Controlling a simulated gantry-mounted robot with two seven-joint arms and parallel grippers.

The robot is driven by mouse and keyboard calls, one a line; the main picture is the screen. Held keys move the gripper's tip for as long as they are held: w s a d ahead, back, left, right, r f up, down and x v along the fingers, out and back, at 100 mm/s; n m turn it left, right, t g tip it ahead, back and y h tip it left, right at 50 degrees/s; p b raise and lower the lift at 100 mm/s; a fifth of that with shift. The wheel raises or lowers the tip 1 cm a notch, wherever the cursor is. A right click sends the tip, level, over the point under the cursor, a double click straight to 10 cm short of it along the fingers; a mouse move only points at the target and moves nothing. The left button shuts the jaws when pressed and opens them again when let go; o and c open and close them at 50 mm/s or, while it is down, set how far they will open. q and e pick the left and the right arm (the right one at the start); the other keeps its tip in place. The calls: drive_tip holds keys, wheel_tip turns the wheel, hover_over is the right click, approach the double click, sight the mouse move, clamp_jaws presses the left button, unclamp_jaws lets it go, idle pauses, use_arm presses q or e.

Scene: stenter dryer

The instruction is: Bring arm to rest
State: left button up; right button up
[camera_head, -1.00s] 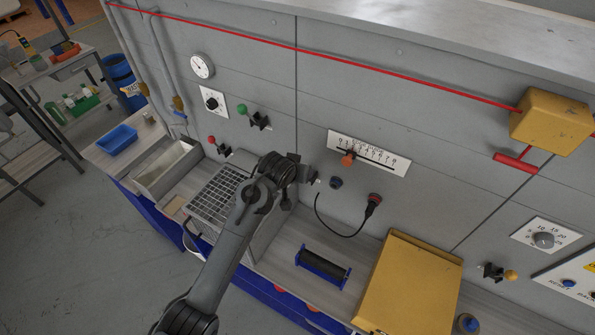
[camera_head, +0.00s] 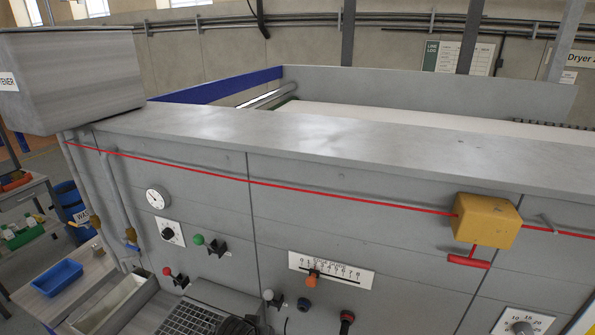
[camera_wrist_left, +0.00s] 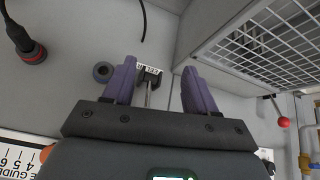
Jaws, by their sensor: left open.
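My left gripper (camera_wrist_left: 159,75) shows in the left wrist view with its two purple fingers apart. A small dark bracket with a thin metal rod (camera_wrist_left: 149,92) and a label shows between the fingers, in front of the panel. I cannot tell whether the fingers touch it. In the head view only a dark part of my left arm shows at the bottom edge; its gripper cannot be made out there. A grey-knobbed lever (camera_head: 268,295) stands on the panel close to that arm part. My right gripper is in neither view.
The wire grid (camera_head: 190,321) of a box is close to the arm; it also fills the upper right of the wrist view (camera_wrist_left: 270,50). A red-knobbed lever (camera_head: 167,271), an orange slider knob (camera_head: 312,279) and a black plug (camera_head: 346,318) project from the panel.

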use_arm(q)
drive_tip(key=s+a+f+g+p, duration=0.2)
drive_tip(key=s+a+f, duration=0.1)
drive_tip(key=s+f, duration=1.05)
drive_tip(key=s+a+r+g+p, duration=0.1)
drive_tip(key=s+a, duration=0.1)
drive_tip(key=s, duration=0.6)
drive_tip(key=s+a+r+g, duration=0.1)
drive_tip(key=s+a, duration=0.1)
drive_tip(key=s, duration=0.6)
drive_tip(key=s+a+r, duration=0.1)
drive_tip(key=s+r, duration=0.3)
drive_tip(key=r, duration=0.3)
drive_tip(key=s+a+r+t+y, duration=0.1)
drive_tip(key=s+r, duration=0.3)
drive_tip(key=r, duration=0.4)
drive_tip(key=shift+a+r+m+p, duration=0.15)
drive_tip(key=shift+a+m+p, duration=0.3)
drive_tip(key=shift+a, duration=0.2)
drive_tip(key=shift+c, duration=0.5)
